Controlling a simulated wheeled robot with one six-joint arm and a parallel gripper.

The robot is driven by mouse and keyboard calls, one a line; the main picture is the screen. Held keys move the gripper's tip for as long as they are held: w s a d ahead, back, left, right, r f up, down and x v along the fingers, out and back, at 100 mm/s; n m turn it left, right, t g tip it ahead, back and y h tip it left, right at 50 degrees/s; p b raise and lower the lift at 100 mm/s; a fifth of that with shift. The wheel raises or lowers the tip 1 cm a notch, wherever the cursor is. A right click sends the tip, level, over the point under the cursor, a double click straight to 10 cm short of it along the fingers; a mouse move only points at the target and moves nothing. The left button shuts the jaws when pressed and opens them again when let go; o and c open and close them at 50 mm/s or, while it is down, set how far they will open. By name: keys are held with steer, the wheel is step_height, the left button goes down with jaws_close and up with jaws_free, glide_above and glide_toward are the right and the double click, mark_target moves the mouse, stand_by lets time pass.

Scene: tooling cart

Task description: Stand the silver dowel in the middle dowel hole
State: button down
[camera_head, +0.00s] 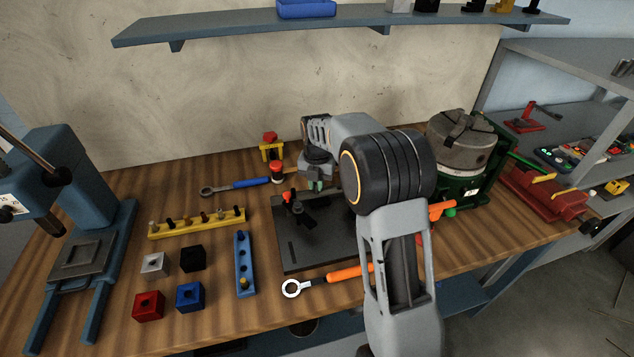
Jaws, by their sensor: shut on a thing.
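My gripper (316,185) is above the back part of the dark fixture plate. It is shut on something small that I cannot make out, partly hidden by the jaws. I cannot pick out the silver dowel with certainty. A blue strip block (248,265) lies left of the plate, with dark holes along its top and a brass-coloured peg (243,281) near its front end. A yellow rack (190,227) holds several small pegs, with a greyish one (152,227) at its left end. My gripper is apart from both, up and to the right.
The dark plate (300,262) carries a red-tipped clamp (290,197). Silver, black, red and blue cubes (149,306) sit front left. A blue press (88,250) stands left, a chuck (462,140) right. An orange-handled wrench (345,273) and a blue-handled one (250,183) lie nearby.

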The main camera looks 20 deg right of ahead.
stand_by(0.3)
steer(key=c, duration=0.7)
jaws_free()
steer(key=shift+r+p, duration=2.5)
steer(key=shift+r, duration=0.5)
